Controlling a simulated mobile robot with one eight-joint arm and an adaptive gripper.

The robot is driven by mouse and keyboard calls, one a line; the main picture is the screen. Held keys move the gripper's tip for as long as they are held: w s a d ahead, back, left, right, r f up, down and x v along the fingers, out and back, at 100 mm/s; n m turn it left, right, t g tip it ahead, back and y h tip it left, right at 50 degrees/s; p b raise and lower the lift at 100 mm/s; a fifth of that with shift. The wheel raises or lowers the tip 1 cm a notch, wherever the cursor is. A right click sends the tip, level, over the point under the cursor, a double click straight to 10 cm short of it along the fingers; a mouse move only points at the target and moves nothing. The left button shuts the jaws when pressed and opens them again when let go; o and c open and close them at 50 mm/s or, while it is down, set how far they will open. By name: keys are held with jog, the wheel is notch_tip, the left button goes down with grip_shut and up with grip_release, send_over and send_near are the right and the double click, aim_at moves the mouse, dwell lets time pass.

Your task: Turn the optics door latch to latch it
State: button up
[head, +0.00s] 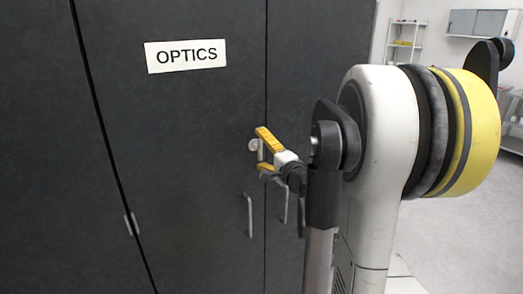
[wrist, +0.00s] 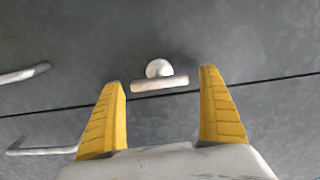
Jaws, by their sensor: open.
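The optics door (head: 180,150) is a dark grey cabinet door with a white "OPTICS" sign (head: 186,56), and it looks shut. The door latch (head: 254,145) is a small light-coloured knob with a bar, close to the seam at the door's right edge. In the wrist view the latch (wrist: 159,76) lies just ahead of the fingertips, near the dark seam line, with its bar roughly along the seam. My gripper (head: 263,151) is at the latch, partly covering it in the head view. In the wrist view my gripper (wrist: 160,80) is open, its yellow fingers apart and nothing between them.
Two vertical door handles, a left one (head: 249,215) and a right one (head: 285,207), stand below the latch on either side of the seam. They also show at the left of the wrist view. A shelf rack (head: 405,42) and open floor (head: 450,225) lie at the right.

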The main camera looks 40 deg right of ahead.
jog(key=v, duration=1.2)
